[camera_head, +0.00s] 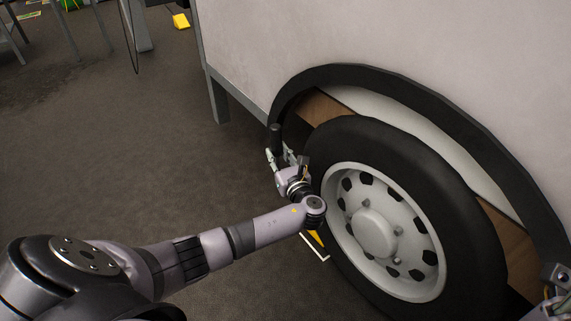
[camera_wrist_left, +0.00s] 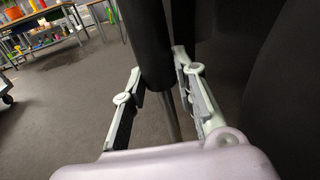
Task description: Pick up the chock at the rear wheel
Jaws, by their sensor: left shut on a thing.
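The yellow chock (camera_head: 317,238) is on the floor at the near foot of the wheel (camera_head: 375,222), mostly hidden behind my left arm. A white marking shows on the floor beside it. My left gripper (camera_head: 278,158) is beside the tyre, under the wheel arch edge. It is shut on a dark upright grip (camera_head: 275,133). In the left wrist view the dark grip (camera_wrist_left: 150,45) passes between my left gripper's fingers (camera_wrist_left: 162,95), and a metal rod (camera_wrist_left: 172,118) runs down from it. Where the rod ends is hidden. Only a bit of my right wrist shows at the lower right; its fingers are unseen.
A pale vehicle body (camera_head: 400,40) with a black wheel arch (camera_head: 400,85) stands close on the right. A grey leg (camera_head: 217,98) stands left of the wheel. Another yellow object (camera_head: 181,20) lies far back.

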